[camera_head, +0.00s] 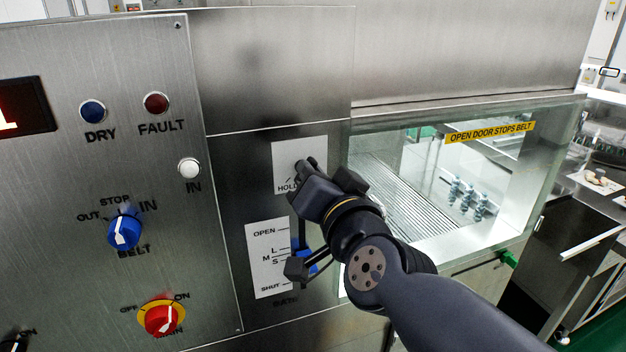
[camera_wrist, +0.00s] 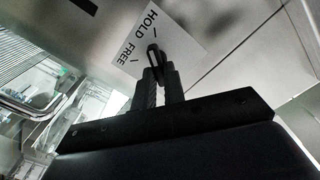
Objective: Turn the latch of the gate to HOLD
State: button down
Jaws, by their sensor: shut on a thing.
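The white latch plate (camera_head: 287,153) is on the steel front, left of the glass window; the word HOLD shows on it beside my gripper. In the wrist view the plate (camera_wrist: 182,42) shows both HOLD and FREE, each with a tick mark. The latch (camera_wrist: 153,54) is a small dark piece with a light stripe, standing between the fingertips. My gripper (camera_head: 305,170) is at the plate and covers most of the latch in the head view. In the wrist view my gripper (camera_wrist: 158,75) is shut on the latch. I cannot tell exactly which mark the latch points to.
Below is a scale plate (camera_head: 263,258) marked OPEN, L, M, S and SHUT, with a blue handle (camera_head: 311,262) partly hidden by my gripper. Left is a panel with a blue BELT knob (camera_head: 124,231) and a red knob (camera_head: 160,317). A glass window (camera_head: 470,170) is right of my wrist.

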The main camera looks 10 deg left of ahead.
jog(key=shift+f+m, duration=0.15)
jog(key=shift+m, duration=0.85)
jog(key=c, duration=1.5)
grip_release()
jog(key=shift+s+d, duration=0.1)
jog(key=shift+p+v, duration=2.8)
jog(key=shift+v, duration=2.5)
